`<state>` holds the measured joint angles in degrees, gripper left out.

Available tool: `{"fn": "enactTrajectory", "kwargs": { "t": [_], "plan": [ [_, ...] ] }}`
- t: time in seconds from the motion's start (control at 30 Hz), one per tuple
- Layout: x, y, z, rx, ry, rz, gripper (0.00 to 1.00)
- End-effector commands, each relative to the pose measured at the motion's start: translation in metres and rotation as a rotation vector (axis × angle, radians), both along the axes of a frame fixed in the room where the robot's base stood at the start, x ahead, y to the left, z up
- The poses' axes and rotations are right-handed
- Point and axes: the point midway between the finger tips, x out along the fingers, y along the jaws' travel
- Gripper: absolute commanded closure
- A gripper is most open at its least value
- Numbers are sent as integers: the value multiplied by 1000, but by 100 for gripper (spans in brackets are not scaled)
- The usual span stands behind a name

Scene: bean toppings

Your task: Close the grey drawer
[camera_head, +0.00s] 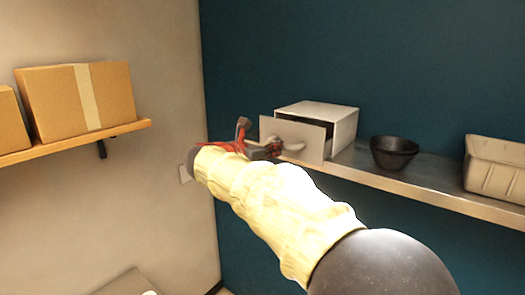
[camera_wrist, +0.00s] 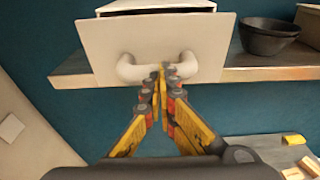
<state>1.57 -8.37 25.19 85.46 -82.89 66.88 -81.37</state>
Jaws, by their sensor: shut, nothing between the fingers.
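The grey drawer (camera_head: 310,140) sits in a small light-grey box (camera_head: 322,110) on the wall shelf and is pulled partly out, with a dark gap behind its front panel. In the wrist view the drawer front (camera_wrist: 105,45) faces me, with a curved handle (camera_wrist: 130,70) across its lower middle. My gripper (camera_wrist: 163,72) is shut and empty, its fingertips at the middle of the handle. They look very close to it; I cannot tell whether they touch. In the head view my gripper (camera_head: 275,149) is in front of the drawer, partly hiding the handle.
A black bowl (camera_head: 394,152) stands on the shelf (camera_head: 440,182) right of the drawer box, with a light bin (camera_head: 497,165) farther right. Cardboard boxes (camera_head: 50,105) sit on a wooden shelf (camera_head: 75,140) at left. The space in front of the drawer is free apart from my arm.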

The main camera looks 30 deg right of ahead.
Motion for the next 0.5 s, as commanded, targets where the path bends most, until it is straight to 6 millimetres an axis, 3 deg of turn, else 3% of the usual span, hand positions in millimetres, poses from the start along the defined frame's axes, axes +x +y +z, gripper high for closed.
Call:
{"fn": "enactTrajectory", "kwargs": {
  "t": [0.2, 0.5],
  "plan": [
    [15, -43, 1, 1, 0, -3, 100],
    [26, -71, 0, 0, -1, 0, 100]
  ]
}}
